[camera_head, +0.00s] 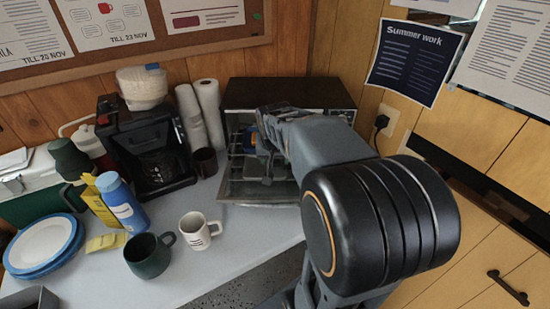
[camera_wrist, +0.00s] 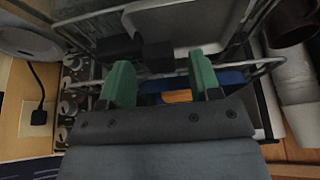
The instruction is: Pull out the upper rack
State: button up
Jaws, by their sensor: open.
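The open-fronted appliance (camera_head: 290,93) with a dark top stands at the back of the counter, its glass door (camera_head: 240,189) folded down. Inside, the pale wire upper rack (camera_head: 236,148) shows, partly hidden by my arm. My gripper (camera_head: 266,150) is at the opening. In the wrist view my gripper (camera_wrist: 160,62) has its two green fingers apart, close to the wire rack (camera_wrist: 255,70). Small black blocks (camera_wrist: 157,55) show between and beyond the fingers. I cannot tell whether the fingers touch the rack. A blue and orange item (camera_head: 249,138) is inside the appliance.
A coffee machine (camera_head: 150,145), paper rolls (camera_head: 208,113) and a dark brown cup (camera_head: 205,162) stand left of the appliance. A white mug (camera_head: 197,232) and a green mug (camera_head: 149,256) stand nearer. A wall socket (camera_head: 386,120) is to the right.

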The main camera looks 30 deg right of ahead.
jog(key=p+v, duration=0.1)
jog(key=v, duration=1.1)
jog(key=shift+s+a+r+p, duration=0.15)
jog(key=shift+a+r+p, duration=0.05)
jog(key=shift+r+p, duration=0.15)
